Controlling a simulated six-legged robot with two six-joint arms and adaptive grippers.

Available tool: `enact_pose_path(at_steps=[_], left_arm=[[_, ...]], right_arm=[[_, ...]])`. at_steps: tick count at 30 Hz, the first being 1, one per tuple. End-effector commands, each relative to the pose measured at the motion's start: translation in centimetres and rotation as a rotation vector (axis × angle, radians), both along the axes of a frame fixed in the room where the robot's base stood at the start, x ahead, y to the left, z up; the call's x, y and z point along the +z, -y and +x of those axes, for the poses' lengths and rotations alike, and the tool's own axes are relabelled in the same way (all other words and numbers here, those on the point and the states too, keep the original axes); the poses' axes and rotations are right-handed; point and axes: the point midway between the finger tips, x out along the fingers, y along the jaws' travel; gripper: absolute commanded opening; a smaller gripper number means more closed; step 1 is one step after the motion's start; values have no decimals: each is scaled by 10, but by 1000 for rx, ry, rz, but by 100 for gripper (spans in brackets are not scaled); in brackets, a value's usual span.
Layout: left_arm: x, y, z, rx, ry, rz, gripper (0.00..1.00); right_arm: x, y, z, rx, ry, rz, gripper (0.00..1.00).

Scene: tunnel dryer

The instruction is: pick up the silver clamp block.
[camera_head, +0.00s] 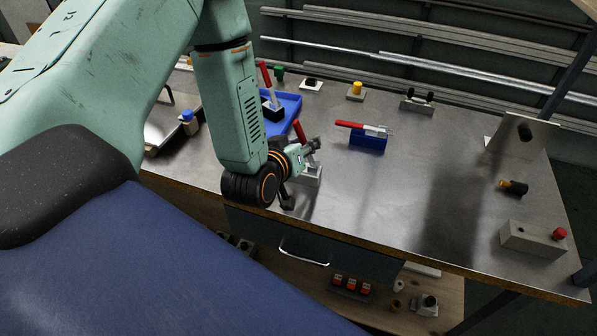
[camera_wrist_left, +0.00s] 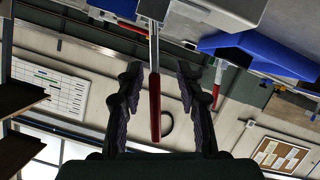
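The silver clamp block (camera_head: 312,177) stands on the table near its front edge, with a red-handled lever (camera_head: 299,131) rising from it. My left gripper (camera_head: 300,172) is right beside it, and partly hides it in the head view. In the left wrist view the gripper (camera_wrist_left: 158,78) is open, its two dark fingers spread on either side of the red handle (camera_wrist_left: 155,108), without visible contact. The grey block (camera_wrist_left: 222,10) shows at the top edge of that view, partly cut off. My right gripper is not in view.
A blue clamp block (camera_head: 366,143) with a red handle stands to the right. A blue tray (camera_head: 291,101) holding a black, red-handled clamp block (camera_head: 272,112) lies behind. A grey box with a red button (camera_head: 535,240) is far right. The middle of the table (camera_head: 400,190) is clear.

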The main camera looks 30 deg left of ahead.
Motion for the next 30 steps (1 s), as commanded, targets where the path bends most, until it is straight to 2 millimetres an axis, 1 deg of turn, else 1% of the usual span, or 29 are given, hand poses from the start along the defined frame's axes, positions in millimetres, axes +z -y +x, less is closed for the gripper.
enact_pose_path(at_steps=[1, 2, 12, 30], left_arm=[[0, 0, 0, 0, 0, 1, 32], [0, 0, 0, 0, 0, 1, 29], [0, 0, 0, 0, 0, 0, 0], [-1, 0, -1, -1, -3, 0, 0]], right_arm=[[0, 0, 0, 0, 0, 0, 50], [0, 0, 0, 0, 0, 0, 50], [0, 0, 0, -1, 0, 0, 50], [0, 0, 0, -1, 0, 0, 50]])
